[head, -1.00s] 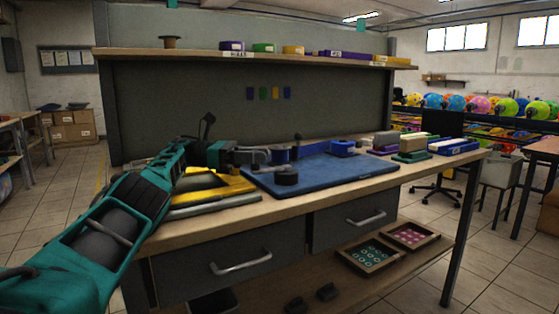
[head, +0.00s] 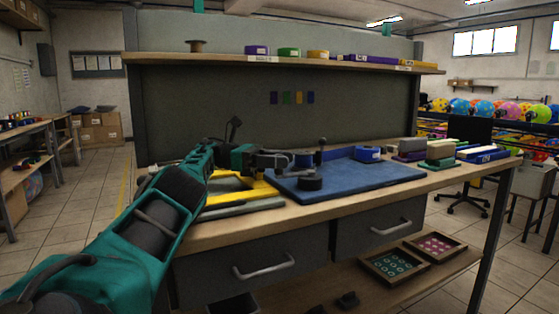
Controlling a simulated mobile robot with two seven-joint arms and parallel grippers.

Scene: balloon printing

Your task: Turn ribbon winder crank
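My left arm comes in from the left, and its gripper (head: 279,161) is above the left part of the blue mat (head: 370,178). Its fingers are small and dark, so I cannot tell whether they are open or shut. A blue spool (head: 304,160) is just right of the fingertips; I cannot tell whether they touch. A thin dark upright handle with a round knob (head: 322,143) stands right of the spool and looks like the winder crank. A low black round piece (head: 310,183) sits on the mat in front. My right gripper is not in view.
A yellow frame (head: 252,190) on a grey base lies left of the mat. A blue box-like piece (head: 367,154) is at the mat's back right. Several boxes and blocks (head: 440,150) stand at the bench's right end. A shelf (head: 290,61) runs above. The mat's right part is clear.

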